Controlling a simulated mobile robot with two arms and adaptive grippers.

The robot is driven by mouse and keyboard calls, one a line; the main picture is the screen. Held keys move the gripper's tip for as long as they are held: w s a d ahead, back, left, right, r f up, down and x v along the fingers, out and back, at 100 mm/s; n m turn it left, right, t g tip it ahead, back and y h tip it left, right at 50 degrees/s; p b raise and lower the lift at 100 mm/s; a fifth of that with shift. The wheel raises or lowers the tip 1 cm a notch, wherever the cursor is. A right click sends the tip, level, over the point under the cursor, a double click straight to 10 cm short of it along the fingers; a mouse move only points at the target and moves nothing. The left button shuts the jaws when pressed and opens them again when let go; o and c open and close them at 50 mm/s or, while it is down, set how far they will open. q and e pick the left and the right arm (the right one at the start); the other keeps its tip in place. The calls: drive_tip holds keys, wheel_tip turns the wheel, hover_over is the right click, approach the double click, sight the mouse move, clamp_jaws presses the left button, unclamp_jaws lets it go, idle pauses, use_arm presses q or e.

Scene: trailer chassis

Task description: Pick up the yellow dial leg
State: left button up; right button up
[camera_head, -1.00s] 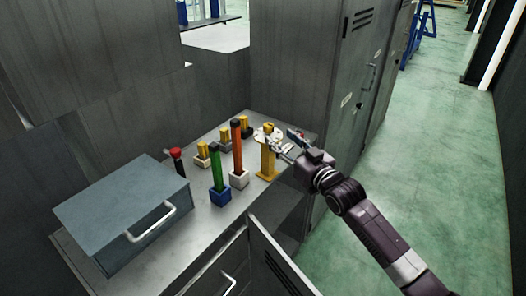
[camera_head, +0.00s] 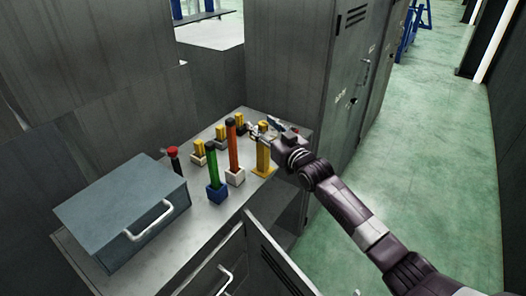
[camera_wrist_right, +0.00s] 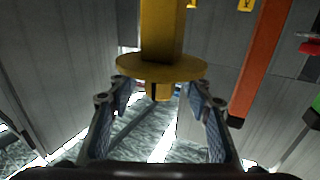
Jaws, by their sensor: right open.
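The yellow dial leg (camera_head: 264,158) stands upright near the right end of the grey worktop, its top partly hidden by my gripper. In the right wrist view its yellow post comes in from the top edge, with a round yellow disc (camera_wrist_right: 160,67) and a small knob below it in the picture. My right gripper (camera_head: 264,130) is at the upper end of the leg. In the wrist view my right gripper (camera_wrist_right: 159,90) is open, one finger on each side of the knob, with visible gaps. My left gripper is not in view.
An orange post (camera_head: 232,148) in a white base and a green post (camera_head: 213,168) in a blue base stand left of the leg. Several short yellow pieces (camera_head: 198,148) stand behind. A grey-blue toolbox (camera_head: 120,205) is at left; a tall locker (camera_head: 345,80) is behind the gripper.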

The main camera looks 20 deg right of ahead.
clamp_jaws()
idle(0.3)
drive_tip(key=shift+r, duration=0.1)
